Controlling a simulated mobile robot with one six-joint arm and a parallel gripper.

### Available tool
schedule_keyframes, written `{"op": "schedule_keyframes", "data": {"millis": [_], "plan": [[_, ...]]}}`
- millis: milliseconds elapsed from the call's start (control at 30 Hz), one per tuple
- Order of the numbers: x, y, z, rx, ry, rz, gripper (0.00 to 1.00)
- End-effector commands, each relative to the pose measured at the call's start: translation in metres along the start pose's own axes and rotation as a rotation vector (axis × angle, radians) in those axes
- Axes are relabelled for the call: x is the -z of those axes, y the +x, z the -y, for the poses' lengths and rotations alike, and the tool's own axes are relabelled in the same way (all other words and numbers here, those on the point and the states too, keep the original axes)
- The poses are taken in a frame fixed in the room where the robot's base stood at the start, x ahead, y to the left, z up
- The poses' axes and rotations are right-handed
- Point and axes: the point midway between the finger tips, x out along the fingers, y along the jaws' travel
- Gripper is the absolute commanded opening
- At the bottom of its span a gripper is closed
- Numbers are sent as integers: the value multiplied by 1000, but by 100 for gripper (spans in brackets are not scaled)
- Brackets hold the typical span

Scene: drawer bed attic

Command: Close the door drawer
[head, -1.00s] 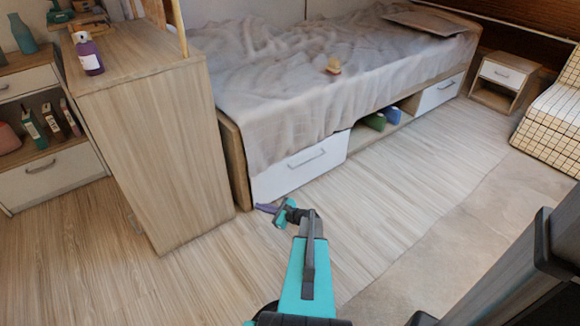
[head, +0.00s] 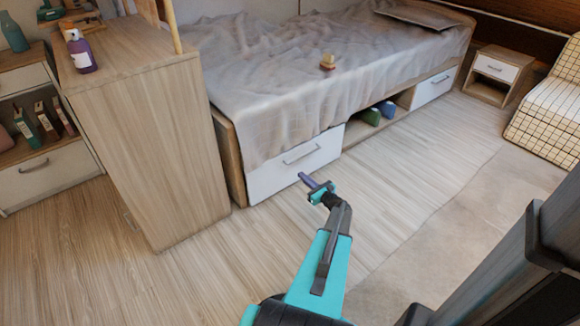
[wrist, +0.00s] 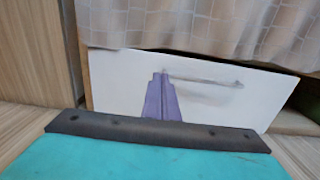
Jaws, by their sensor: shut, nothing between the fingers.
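The near bed drawer has a white front (head: 278,174) with a grey bar handle (head: 304,153), under the draped sheet at the bed's left end. Its front also fills the middle of the wrist view (wrist: 225,105), with a dark gap along its top edge. It seems to stand out slightly, but how far I cannot tell. My gripper (head: 305,178) is shut and empty, its purple fingers pointing at the drawer front below the handle. In the wrist view the fingers (wrist: 158,80) overlap the front left of the handle (wrist: 215,82); contact is not clear.
A wooden cabinet (head: 160,140) stands close on the left. An open bed cubby (head: 388,122) and another white drawer (head: 433,88) lie to the right. A nightstand (head: 497,72) and a checked seat (head: 548,112) stand farther right. Floor (head: 420,165) before the bed is clear.

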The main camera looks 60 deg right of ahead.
Motion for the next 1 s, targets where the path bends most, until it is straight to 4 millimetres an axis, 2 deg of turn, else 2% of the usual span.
{"op": "schedule_keyframes", "data": {"millis": [267,1000], "plan": [[1,19,0,-3,-1,1,0],[3,120,0,-1,-1,1,0]]}}
